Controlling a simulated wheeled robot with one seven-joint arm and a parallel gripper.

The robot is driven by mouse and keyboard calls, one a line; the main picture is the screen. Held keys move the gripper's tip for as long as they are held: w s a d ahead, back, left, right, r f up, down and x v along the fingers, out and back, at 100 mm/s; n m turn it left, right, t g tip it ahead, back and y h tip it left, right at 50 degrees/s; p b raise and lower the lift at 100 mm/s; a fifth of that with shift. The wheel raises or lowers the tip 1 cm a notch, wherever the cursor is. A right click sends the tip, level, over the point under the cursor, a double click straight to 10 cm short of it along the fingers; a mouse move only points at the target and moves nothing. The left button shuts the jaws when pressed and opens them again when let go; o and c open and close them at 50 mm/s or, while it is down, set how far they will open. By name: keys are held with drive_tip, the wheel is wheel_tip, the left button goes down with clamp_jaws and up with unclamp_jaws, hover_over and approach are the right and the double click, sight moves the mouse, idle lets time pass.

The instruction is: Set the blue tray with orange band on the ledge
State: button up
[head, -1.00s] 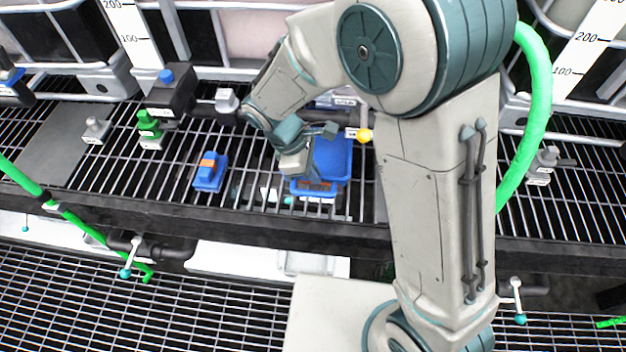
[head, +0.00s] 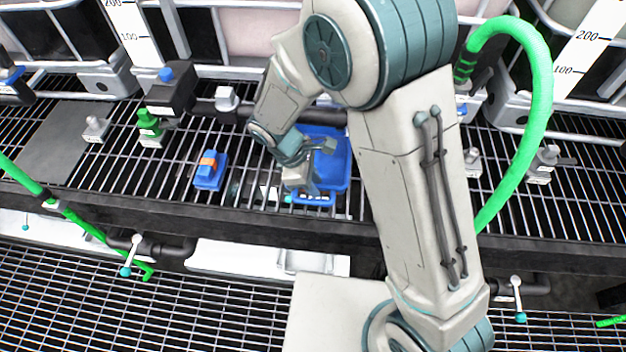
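A blue tray (head: 337,168) lies on the slatted rack in the middle of the head view, partly behind my gripper. No orange band shows clearly on its visible part. A smaller blue piece (head: 209,180) with an orange band across its top sits on the rack to the left, apart from my gripper. My gripper (head: 306,172) is over the left and front part of the blue tray. Its fingertips are small and overlap the tray, so I cannot tell whether they touch or hold it.
The rack's dark front beam (head: 215,215) runs across the view. A flat dark plate (head: 62,140) lies at the left of the rack. A green valve (head: 149,128) and a black block with a blue knob (head: 170,95) stand behind. A green hose (head: 541,110) arches at right.

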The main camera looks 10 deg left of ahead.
drive_tip(key=shift+r, duration=0.1)
drive_tip(key=v, duration=1.2)
drive_tip(key=shift+d+r, duration=0.1)
